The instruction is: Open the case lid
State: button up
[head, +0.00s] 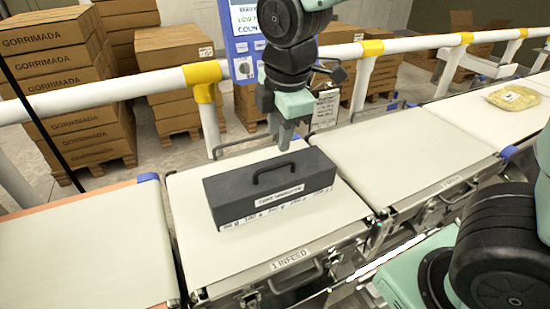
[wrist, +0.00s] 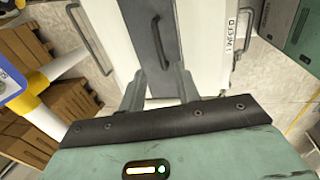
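A long dark grey case (head: 232,190) lies on the infeed belt section in the head view, with its lid shut. It has a black handle (head: 272,170) on top and a white label strip along its front edge. My gripper (head: 282,146) is just beyond the case's far long side, pointing down. In the wrist view the case (wrist: 140,18) runs up the middle, with its handle (wrist: 158,42) along it. The two fingers (wrist: 161,98) are apart there, with the case showing in the gap between them. Nothing is held. Whether the fingertips touch the case cannot be told.
The infeed belt (head: 190,262) has free room around the case. A thin metal rail (head: 240,142) runs along its far edge. Beyond stand a white and yellow guard rail (head: 130,88) and a blue display post (head: 241,45). A yellowish package (head: 513,97) lies at far right.

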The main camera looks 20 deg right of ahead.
aim_at(275, 166)
jog(key=f, duration=0.2)
jog(key=w+f, duration=0.1)
jog(key=f, duration=0.5)
jog(key=shift+w, duration=0.25)
grip_shut()
